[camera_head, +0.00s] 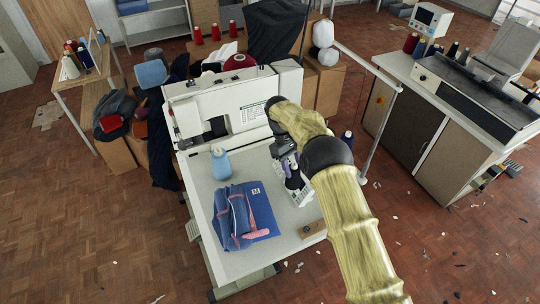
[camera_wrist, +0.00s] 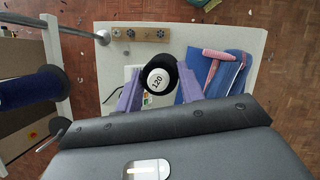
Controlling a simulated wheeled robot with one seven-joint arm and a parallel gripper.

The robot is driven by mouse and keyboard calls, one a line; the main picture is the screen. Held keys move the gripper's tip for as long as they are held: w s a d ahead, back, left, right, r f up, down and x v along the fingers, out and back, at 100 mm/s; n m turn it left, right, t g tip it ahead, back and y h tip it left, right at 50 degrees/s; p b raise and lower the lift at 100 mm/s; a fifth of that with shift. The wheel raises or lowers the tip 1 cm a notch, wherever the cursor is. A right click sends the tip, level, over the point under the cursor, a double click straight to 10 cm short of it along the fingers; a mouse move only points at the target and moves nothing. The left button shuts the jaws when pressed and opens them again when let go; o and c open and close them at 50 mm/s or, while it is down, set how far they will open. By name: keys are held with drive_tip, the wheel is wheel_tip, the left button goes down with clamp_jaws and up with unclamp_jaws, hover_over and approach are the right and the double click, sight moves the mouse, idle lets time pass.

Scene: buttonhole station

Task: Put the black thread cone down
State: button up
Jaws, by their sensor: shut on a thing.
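The black thread cone (camera_wrist: 172,62) is between the purple fingers of my gripper (camera_wrist: 158,88) in the wrist view, its white top marked "120" facing the camera. The fingers press on it from both sides. In the head view my gripper (camera_head: 291,166) is over the right part of the white sewing table (camera_head: 238,262), in front of the sewing machine (camera_head: 222,108). The cone (camera_head: 294,181) shows there as a small dark shape, partly hidden by the gripper and arm. I cannot tell whether its base touches anything.
Folded blue denim (camera_head: 262,212) with a pink-handled tool (camera_head: 256,234) lies left of the gripper. A light blue bottle-like object (camera_head: 221,163) stands behind it. A wooden block (camera_head: 313,229) sits near the front right edge. A white keypad-like panel (camera_head: 305,194) lies under the gripper.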

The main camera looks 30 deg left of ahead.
drive_tip(key=w+d+f+m+g+y+b, duration=0.15)
drive_tip(key=d+f+m+b, duration=0.35)
drive_tip(key=d+f, duration=1.45)
drive_tip(key=s+d+f+m+y+b, duration=0.1)
drive_tip(key=s+d+f+m, duration=0.3)
drive_tip(key=d+f, duration=0.3)
drive_tip(key=s+d+f+m+g+y+b, duration=0.1)
drive_tip(key=s+d+f+m, duration=0.3)
drive_tip(key=d, duration=0.6)
wheel_tip(320, 180, down, 3)
drive_tip(key=s+b, duration=0.1)
drive_tip(key=s, duration=0.2)
drive_tip(key=shift+y, duration=0.35)
